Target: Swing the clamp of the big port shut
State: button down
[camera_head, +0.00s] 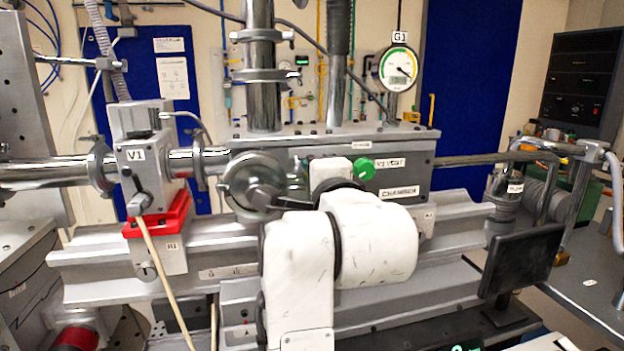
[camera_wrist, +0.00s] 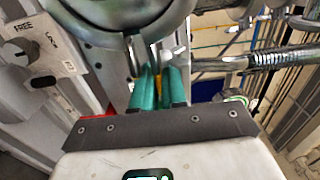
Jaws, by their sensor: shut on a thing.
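The big port (camera_head: 238,181) is a round metal flange on the front left of the chamber (camera_head: 400,180). In the wrist view its clamp (camera_wrist: 118,39) shows as a thick grey curved band at the top, with metal end parts reaching down toward my fingers. My gripper (camera_wrist: 159,82) has two teal fingers close together, shut on a narrow metal part of the clamp. The fingers hide most of what they hold, and I cannot tell how far the clamp stands from shut. In the head view my white wrist hides the gripper.
The V1 valve (camera_head: 136,158) with a red block stands left of the port. A green knob (camera_head: 364,168) marked V2 VENT is close above my wrist. Gauge G1 (camera_head: 398,68) stands above the chamber. A dark screen (camera_head: 522,260) is at right.

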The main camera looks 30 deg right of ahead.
jog(key=shift+f, duration=0.7)
jog(key=c, duration=1.3)
grip_release()
jog(key=shift+o, duration=0.2)
jog(key=shift+r, duration=0.2)
jog(key=shift+s+a, duration=0.1)
jog(key=shift+s, duration=0.15)
jog(key=b+v, duration=0.1)
jog(key=v, duration=0.9)
jog(key=shift+s, duration=0.15)
jog(key=shift+a, duration=0.1)
